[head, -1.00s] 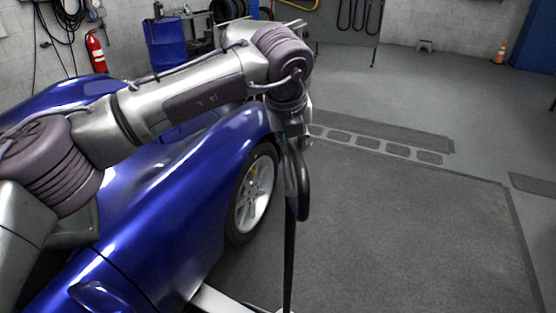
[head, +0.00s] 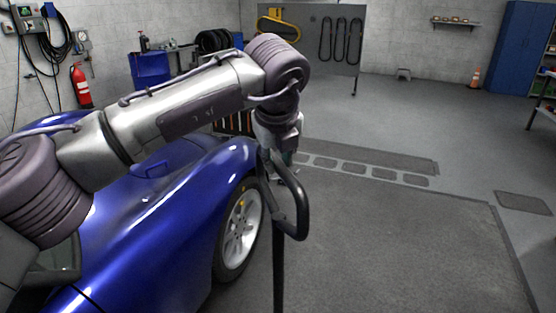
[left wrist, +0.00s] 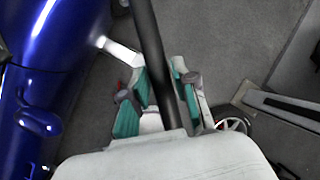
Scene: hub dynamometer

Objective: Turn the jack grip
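The jack grip (head: 302,212) is a black loop handle on top of a dark upright shaft (head: 279,265), in the middle of the head view. My left gripper (head: 284,156) is at the top of the loop, partly hidden by its bars. In the left wrist view, a black bar of the handle (left wrist: 152,45) crosses between and over the teal-padded fingers of my left gripper (left wrist: 161,72). The fingers stand apart; I see no clear contact with the bar. Pale parts, probably of the jack (left wrist: 118,54), show below. My right gripper is not in view.
A blue car (head: 150,215) stands close on the left, its front wheel (head: 240,228) beside the shaft. The grey floor mat (head: 400,240) to the right is clear. A fire extinguisher (head: 80,88) and a blue cabinet (head: 520,45) are farther back.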

